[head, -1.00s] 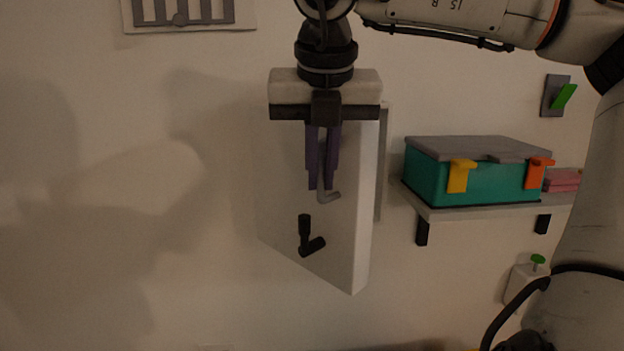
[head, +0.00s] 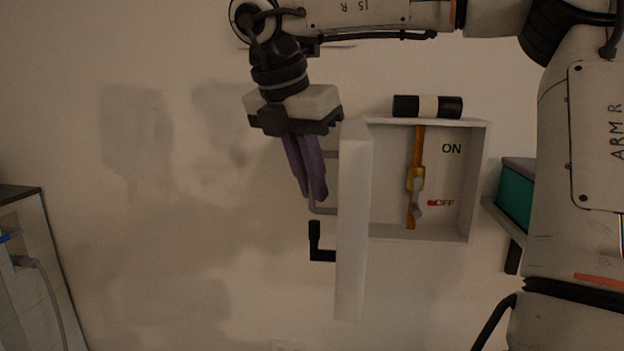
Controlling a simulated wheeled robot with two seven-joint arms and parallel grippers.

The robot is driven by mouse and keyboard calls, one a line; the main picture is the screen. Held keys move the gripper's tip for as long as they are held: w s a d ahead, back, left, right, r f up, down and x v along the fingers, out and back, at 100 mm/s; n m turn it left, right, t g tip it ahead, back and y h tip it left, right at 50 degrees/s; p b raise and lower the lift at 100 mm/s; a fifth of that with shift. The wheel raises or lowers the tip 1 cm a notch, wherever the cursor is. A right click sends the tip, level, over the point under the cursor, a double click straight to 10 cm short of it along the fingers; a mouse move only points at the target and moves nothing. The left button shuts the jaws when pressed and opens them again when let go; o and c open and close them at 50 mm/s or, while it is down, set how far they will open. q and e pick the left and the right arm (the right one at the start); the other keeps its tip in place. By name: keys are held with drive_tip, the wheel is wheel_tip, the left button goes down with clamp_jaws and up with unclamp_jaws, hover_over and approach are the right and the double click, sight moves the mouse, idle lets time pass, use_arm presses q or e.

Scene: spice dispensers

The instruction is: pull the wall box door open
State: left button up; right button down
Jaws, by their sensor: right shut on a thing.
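The wall box (head: 480,180) is on the wall right of centre, and its inside shows. Its white door (head: 352,230) stands swung out, seen nearly edge-on at the box's left side. A grey bar handle (head: 322,211) and a black latch lever (head: 316,245) are on the door's outer face. My right gripper (head: 312,190) comes down from above, left of the door, with its purple fingers shut on the handle; the fingers hide part of it. My left gripper is not in view.
Inside the box are a copper pipe (head: 412,213) with a valve and ON and OFF marks. A black and white cylinder (head: 428,106) sits above the box. A teal case (head: 515,194) is on a shelf at right, partly behind my arm. Wall left of the door is clear.

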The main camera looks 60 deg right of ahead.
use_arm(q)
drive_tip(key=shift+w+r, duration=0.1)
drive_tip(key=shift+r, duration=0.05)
use_arm(e)
drive_tip(key=shift+d+r, duration=0.1)
drive_tip(key=shift+d, duration=0.05)
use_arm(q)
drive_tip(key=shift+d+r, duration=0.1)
use_arm(e)
drive_tip(key=c, duration=1.8)
unclamp_jaws()
drive_tip(key=shift+w, duration=0.1)
drive_tip(key=shift+c, duration=0.2)
